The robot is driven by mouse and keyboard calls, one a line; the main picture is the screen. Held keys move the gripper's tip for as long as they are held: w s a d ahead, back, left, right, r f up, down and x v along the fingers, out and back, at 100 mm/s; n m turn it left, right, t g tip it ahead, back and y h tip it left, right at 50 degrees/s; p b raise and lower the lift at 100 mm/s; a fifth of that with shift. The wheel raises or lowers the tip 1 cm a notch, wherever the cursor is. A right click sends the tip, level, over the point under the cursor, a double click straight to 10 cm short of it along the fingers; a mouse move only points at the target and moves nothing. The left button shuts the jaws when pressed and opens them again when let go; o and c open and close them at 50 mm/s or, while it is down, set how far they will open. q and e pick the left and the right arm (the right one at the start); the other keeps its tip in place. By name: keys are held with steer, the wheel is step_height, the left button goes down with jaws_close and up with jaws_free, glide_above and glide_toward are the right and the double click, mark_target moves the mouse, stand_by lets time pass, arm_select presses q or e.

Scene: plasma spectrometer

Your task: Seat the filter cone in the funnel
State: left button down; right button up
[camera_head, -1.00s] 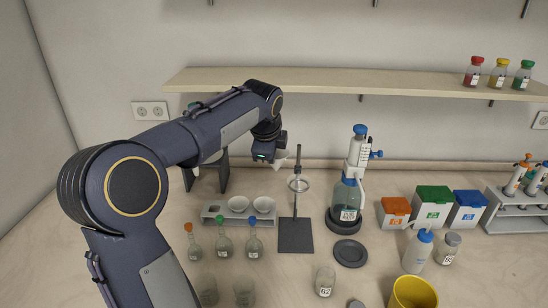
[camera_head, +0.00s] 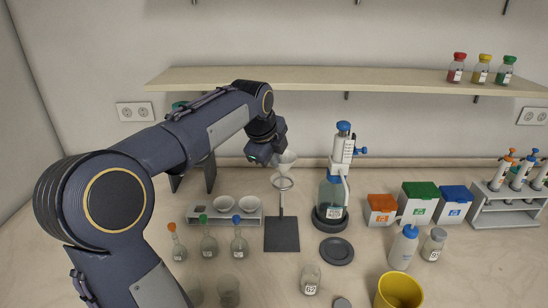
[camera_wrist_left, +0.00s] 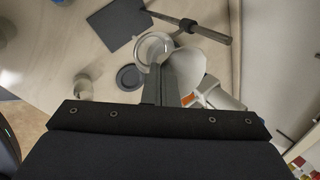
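My left gripper (camera_head: 268,156) reaches in from the left above the ring stand. It is shut on a white cone, the filter cone (camera_head: 285,162), which hangs just above the stand's ring. In the left wrist view the closed fingers (camera_wrist_left: 162,66) lie beside the white cone (camera_wrist_left: 189,66), partly hiding it. The ring with what looks like a clear funnel (camera_head: 283,183) shows below the cone; it also shows in the left wrist view (camera_wrist_left: 143,48). I cannot tell whether cone and funnel touch. My right gripper is out of view.
A grey rack (camera_head: 214,220) with two white bowls stands left of the stand base (camera_head: 282,236). A dispenser bottle (camera_head: 332,195) stands close on the right. Several flasks, a black disc (camera_head: 337,251) and a yellow beaker (camera_head: 399,291) are in front. A shelf (camera_head: 350,80) runs above.

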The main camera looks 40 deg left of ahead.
arm_select(q)
steer(key=shift+f, duration=0.1)
stand_by(0.3)
step_height(320, 180, down, 5)
steer(key=b, duration=0.4)
stand_by(0.9)
steer(key=c, duration=1.6)
jaws_free()
steer(key=shift+c, duration=0.2)
steer(key=a+v, duration=0.1)
steer(key=v, duration=0.7)
steer(key=shift+d, duration=0.5)
